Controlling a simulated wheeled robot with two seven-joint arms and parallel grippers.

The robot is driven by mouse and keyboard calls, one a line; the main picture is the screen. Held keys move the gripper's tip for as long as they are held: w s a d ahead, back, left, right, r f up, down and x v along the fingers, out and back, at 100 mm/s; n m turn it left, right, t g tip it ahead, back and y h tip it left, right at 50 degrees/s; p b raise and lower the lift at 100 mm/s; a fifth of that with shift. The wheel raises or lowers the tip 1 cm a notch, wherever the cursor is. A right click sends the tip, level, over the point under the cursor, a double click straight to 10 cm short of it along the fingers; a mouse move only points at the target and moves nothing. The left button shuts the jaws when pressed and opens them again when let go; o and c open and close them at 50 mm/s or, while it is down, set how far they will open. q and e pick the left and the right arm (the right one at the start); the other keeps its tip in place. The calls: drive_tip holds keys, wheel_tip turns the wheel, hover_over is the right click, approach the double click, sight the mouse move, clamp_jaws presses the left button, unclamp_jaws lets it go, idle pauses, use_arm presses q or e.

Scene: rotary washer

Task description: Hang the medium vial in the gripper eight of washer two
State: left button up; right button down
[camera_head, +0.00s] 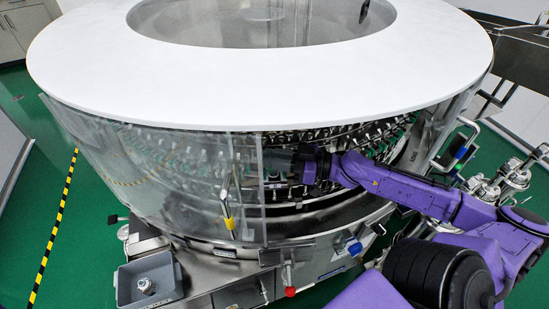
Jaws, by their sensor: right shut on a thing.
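The rotary washer (245,92) is a large round machine with a white ring top and a clear curved side guard. A row of small washer grippers (390,130) runs around its inside, under the top. The numbers of the washer and its grippers cannot be read. My right gripper (284,162) reaches in from the right through the opening beside the guard, at the level of that row. It is shut on a small greyish thing, apparently the medium vial, which is blurred and partly hidden among the machine parts. Whether it touches a washer gripper cannot be told. My left gripper is not in view.
The clear guard (180,172) and its upright edge stand just left of my right gripper. A grey bin (124,291) with a small metal piece inside is at lower left. A red knob (290,291) sits low in front. Green floor (95,215) is free at left.

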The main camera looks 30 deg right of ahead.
drive_tip(key=shift+f+b, duration=0.3)
drive_tip(key=shift+b, duration=0.05)
drive_tip(key=c, duration=1.3)
unclamp_jaws()
drive_tip(key=shift+r+p, duration=0.4)
drive_tip(key=shift+p, duration=0.1)
drive_tip(key=b+v, duration=0.2)
drive_tip(key=v, duration=1)
